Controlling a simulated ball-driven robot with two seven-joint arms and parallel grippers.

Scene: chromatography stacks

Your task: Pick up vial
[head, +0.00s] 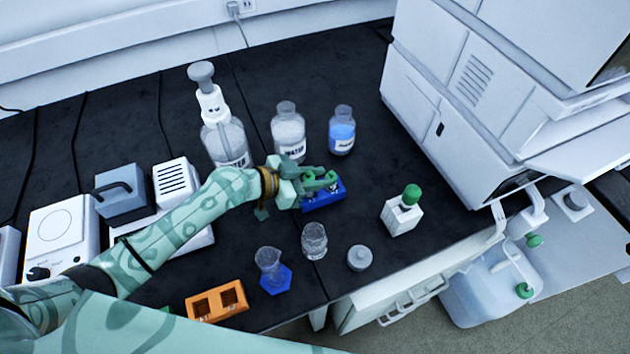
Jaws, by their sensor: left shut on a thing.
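My left gripper (322,180) reaches in from the left and is over the small blue rack (325,197) in the middle of the bench. Its fingers are shut on a vial, which they mostly hide. I cannot tell whether the vial is still seated in the rack or lifted clear of it. The rack is partly covered by the gripper. My right gripper is not in view.
A water bottle (288,135) and a blue-liquid bottle (342,132) stand just behind. A green-capped white holder (402,213) is to the right.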

